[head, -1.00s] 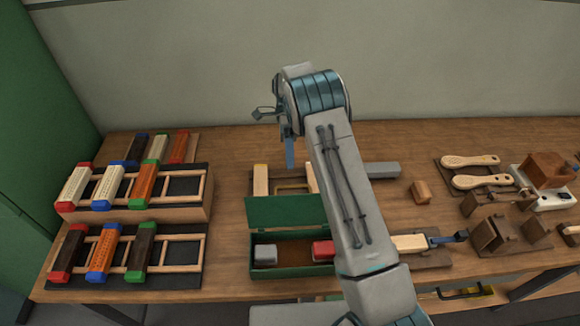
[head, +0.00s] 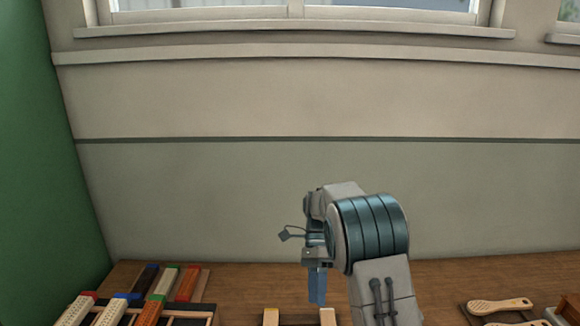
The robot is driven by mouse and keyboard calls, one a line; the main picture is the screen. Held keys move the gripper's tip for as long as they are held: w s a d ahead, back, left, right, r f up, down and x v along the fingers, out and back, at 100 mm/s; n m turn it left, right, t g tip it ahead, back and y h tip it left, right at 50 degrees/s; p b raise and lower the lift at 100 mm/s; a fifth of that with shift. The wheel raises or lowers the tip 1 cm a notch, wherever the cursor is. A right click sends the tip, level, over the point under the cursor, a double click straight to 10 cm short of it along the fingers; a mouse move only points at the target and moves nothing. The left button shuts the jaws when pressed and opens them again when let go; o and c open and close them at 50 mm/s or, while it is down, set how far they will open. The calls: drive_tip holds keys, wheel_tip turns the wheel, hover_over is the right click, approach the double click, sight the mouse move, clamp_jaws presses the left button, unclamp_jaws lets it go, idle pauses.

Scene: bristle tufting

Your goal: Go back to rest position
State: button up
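My gripper (head: 317,296) hangs down at the end of my arm, in the lower middle of the head view. It is above the back part of the wooden workbench (head: 240,280). A blue finger shows from the side, and I cannot tell whether the fingers are open or shut. No held object shows at the fingertips. Below the gripper, the tops of two pale wooden pieces (head: 271,317) show at the bottom edge of the picture.
Several blocks with coloured ends (head: 187,284) lie on racks at the lower left. A pale wooden brush body with holes (head: 500,305) lies at the lower right. A green panel (head: 45,170) stands at the left. The wall (head: 250,190) and window are behind the bench.

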drive_tip(key=s+d+r+n+t, duration=0.3)
drive_tip(key=s+n+t, duration=0.1)
drive_tip(key=s, duration=0.3)
drive_tip(key=s+d+r+n+t, duration=0.2)
drive_tip(key=s+n+t, duration=0.2)
drive_tip(key=s, duration=0.3)
drive_tip(key=s+d+r+n+t, duration=0.3)
drive_tip(key=s+n+t, duration=0.1)
drive_tip(key=s+n, duration=0.2)
drive_tip(key=shift+s+d+r+n+h, duration=0.3)
drive_tip(key=shift+s+r, duration=0.05)
drive_tip(key=shift+s, duration=0.5)
